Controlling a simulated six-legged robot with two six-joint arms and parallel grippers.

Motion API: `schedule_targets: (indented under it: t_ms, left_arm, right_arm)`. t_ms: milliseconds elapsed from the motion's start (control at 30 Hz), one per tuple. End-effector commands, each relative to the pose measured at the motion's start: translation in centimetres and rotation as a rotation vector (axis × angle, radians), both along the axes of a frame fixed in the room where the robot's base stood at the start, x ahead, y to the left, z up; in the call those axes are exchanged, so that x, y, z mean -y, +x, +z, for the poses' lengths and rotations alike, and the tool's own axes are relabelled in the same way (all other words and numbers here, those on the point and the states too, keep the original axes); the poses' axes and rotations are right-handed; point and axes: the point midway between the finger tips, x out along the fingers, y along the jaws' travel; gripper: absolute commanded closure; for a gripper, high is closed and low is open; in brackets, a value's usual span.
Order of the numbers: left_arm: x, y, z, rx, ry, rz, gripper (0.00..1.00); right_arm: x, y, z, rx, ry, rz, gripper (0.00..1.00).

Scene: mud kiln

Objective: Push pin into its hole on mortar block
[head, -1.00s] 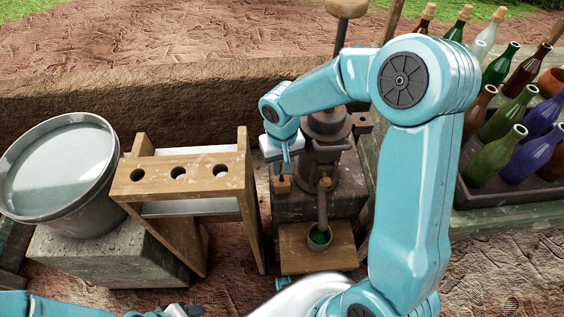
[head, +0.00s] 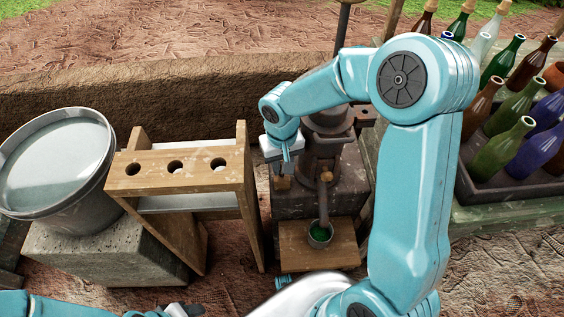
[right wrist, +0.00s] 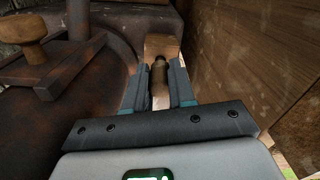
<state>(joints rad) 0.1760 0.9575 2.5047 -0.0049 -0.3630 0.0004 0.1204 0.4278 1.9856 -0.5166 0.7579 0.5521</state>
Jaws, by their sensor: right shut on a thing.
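The mortar block (head: 345,200) is a dark stone block with an iron mortar (head: 322,150) on it. My right gripper (head: 286,158) is over its left edge, beside the mortar. In the right wrist view, my right gripper (right wrist: 165,85) is shut on the pin (right wrist: 158,75), a short brownish cylinder. A small wooden piece (right wrist: 162,46) lies just beyond the pin; it also shows below the gripper in the head view (head: 282,183). The hole is hidden, and I cannot tell whether the pin's end is in it. My left gripper (head: 184,310) is partly in view at the bottom edge.
A wooden stand with holes (head: 215,156) is close left of the block, and a grey bucket (head: 88,205) stands farther left. Several bottles fill a crate (head: 535,190) at right.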

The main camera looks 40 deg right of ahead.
Motion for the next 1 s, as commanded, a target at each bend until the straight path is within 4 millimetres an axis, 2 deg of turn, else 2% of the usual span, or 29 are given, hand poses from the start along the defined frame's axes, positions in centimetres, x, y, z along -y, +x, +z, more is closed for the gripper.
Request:
schedule_targets:
  t_ms: [800, 833, 900, 1000]
  left_arm:
    - [0.0, 0.0, -2.0, 0.000, 0.000, 0.000, 0.47]
    - [0.0, 0.0, -1.9, 0.000, 0.000, 0.000, 0.47]
    - [0.0, 0.0, -1.8, 0.000, 0.000, 0.000, 0.47]
    - [0.0, 0.0, -1.8, 0.000, 0.000, 0.000, 0.47]
  right_arm:
    - [0.0, 0.0, -2.2, 0.000, 0.000, 0.000, 0.98]
    - [0.0, 0.0, -2.1, 0.000, 0.000, 0.000, 0.69]
    - [0.0, 0.0, -2.0, 0.000, 0.000, 0.000, 0.46]
    - [0.0, 0.0, -2.0, 0.000, 0.000, 0.000, 0.46]
